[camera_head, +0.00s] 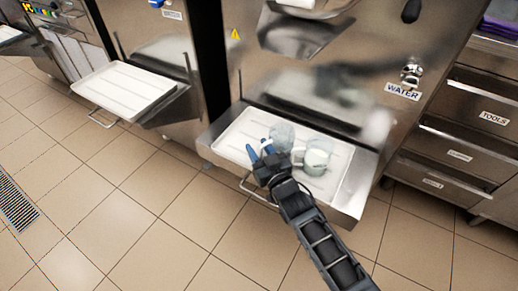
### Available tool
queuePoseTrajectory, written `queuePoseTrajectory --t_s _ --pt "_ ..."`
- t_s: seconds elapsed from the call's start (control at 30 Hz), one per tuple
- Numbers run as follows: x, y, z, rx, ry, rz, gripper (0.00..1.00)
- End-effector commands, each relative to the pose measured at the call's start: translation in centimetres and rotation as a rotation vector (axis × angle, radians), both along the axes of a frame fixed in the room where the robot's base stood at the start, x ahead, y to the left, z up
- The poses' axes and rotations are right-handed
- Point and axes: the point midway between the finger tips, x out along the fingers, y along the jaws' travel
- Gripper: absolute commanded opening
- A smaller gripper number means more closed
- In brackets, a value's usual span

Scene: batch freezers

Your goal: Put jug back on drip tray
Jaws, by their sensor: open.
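A clear jug (284,131) and a second clear jug with something whitish inside (317,156) stand close together on the white drip tray (238,136) under the right-hand freezer. Both look upright. My gripper (259,148), with blue fingertips, is open over the front of this tray, just left of the jugs in the picture. I cannot tell whether it touches the nearer-left jug or how high it is above the tray. My wrist hides part of the tray's front edge and handle.
A second freezer at the left has its own empty white drip tray (124,88) with a wire handle. A water tap (411,73) sits above the WATER label. Drawers (462,143) stand at the right. The tiled floor (140,215) in front is clear, with a grate (14,203) at far left.

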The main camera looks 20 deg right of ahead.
Motion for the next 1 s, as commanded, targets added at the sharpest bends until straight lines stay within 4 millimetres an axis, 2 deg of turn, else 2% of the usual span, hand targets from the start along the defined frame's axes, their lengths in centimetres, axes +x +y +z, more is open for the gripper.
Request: queuePoseTrajectory --t_s 0.07,0.17,0.5,0.6,0.8,1.0 --pt "-0.2 0.0 0.3 0.000 0.001 0.000 0.41" --pt "-1.7 -0.1 0.2 0.000 0.002 0.000 0.41" --pt "-8.6 -0.3 0.2 0.000 0.002 0.000 0.41" --pt "-10.1 -0.4 0.2 0.000 0.001 0.000 0.41" --pt "-11.8 -0.5 0.3 -0.001 0.000 0.000 0.41" --pt "-12.0 -0.5 0.3 0.000 0.000 0.000 0.41"
